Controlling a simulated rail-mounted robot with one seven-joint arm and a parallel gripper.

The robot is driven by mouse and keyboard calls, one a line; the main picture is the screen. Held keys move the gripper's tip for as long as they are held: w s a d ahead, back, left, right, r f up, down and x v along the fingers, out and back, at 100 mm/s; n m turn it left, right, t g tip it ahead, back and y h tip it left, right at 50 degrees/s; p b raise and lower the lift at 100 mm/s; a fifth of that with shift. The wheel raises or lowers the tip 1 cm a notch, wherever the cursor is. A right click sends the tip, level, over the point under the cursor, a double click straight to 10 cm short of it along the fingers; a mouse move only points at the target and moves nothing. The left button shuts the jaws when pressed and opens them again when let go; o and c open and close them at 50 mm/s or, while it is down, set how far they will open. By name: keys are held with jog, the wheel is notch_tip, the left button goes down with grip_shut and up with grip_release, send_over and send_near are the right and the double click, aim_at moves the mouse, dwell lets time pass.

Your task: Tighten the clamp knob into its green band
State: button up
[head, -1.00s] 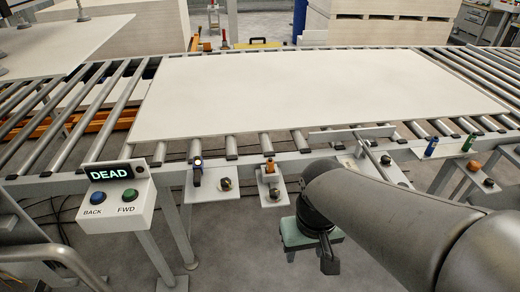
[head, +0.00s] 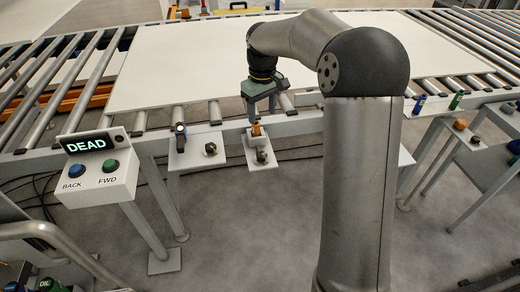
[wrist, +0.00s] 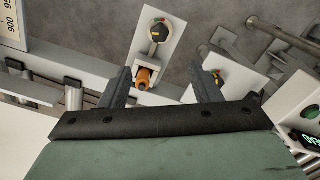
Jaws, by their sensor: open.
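A small dark clamp knob (head: 262,156) sits on a pale bracket plate below the conveyor's front edge. In the wrist view the knob (wrist: 158,31) lies beyond my fingertips, with red, yellow and green marks beside it. An orange part (head: 256,129) stands behind the knob on the same bracket. In the wrist view the orange part (wrist: 145,77) appears between my fingers, nearer the left one; it does not look gripped. My gripper (head: 268,112) points down over the conveyor's edge. It is open and empty, and its fingers (wrist: 162,74) are spread wide.
A similar knob (head: 210,149) is on the plate to the left, beside a dark upright handle (head: 180,137). A pale board (head: 190,60) lies on the rollers. The control box (head: 95,170) reads DEAD. More brackets stand at the right; my arm covers part of the rail.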

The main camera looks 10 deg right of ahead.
aim_at(262, 155)
notch_tip(262, 155, down, 18)
jog(key=shift+w+r, duration=0.1)
jog(key=shift+r, duration=0.15)
dwell(0.3)
jog(key=c, duration=1)
